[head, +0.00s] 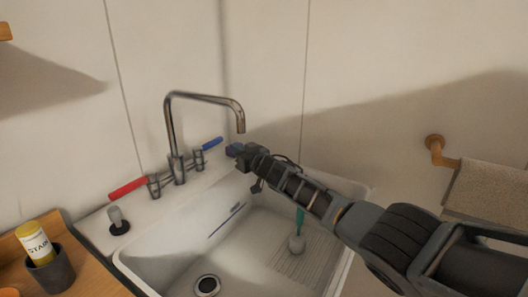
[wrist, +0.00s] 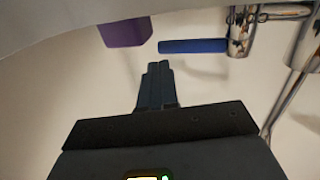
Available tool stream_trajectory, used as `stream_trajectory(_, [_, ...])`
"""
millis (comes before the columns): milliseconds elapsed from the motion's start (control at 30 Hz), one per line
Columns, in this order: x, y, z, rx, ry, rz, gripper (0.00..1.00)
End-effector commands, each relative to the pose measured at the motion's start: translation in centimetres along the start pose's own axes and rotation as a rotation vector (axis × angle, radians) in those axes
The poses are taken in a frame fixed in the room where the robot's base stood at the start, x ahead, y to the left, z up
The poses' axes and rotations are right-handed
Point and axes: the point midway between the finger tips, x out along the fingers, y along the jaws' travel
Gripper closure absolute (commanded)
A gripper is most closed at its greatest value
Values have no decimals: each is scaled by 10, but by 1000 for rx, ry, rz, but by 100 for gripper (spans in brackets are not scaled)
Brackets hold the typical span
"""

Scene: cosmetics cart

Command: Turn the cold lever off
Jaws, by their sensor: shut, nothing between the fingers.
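The cold lever is the blue handle (head: 212,143) on the right valve of the chrome faucet (head: 171,125). In the head view it points right and slightly away from the spout base. In the wrist view the blue lever (wrist: 193,46) lies beside my fingertips, a small gap apart, joined to its chrome valve (wrist: 240,32). My gripper (head: 236,151) is just right of the lever's free end in the head view. Its fingers (wrist: 157,75) are shut together and empty. The red lever (head: 128,189) is on the left valve. I see no water from the spout.
A purple object (wrist: 126,32) is close to my fingertips. The white sink basin (head: 150,262) lies below my arm, with a green-handled brush (head: 298,240) in it. A soap pump (head: 118,222) stands on the left ledge. A towel (head: 488,195) hangs at the right.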

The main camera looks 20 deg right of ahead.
Motion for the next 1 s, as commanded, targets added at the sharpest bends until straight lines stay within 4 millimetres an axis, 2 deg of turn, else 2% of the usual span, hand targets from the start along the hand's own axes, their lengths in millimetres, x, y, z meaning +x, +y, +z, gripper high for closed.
stream_trajectory(500, [-67, 25, -1, 2, 0, 4, 100])
stream_trajectory(867, [-81, 28, 0, 2, 0, 2, 100])
stream_trajectory(1000, [-91, 37, -4, 12, 29, 10, 100])
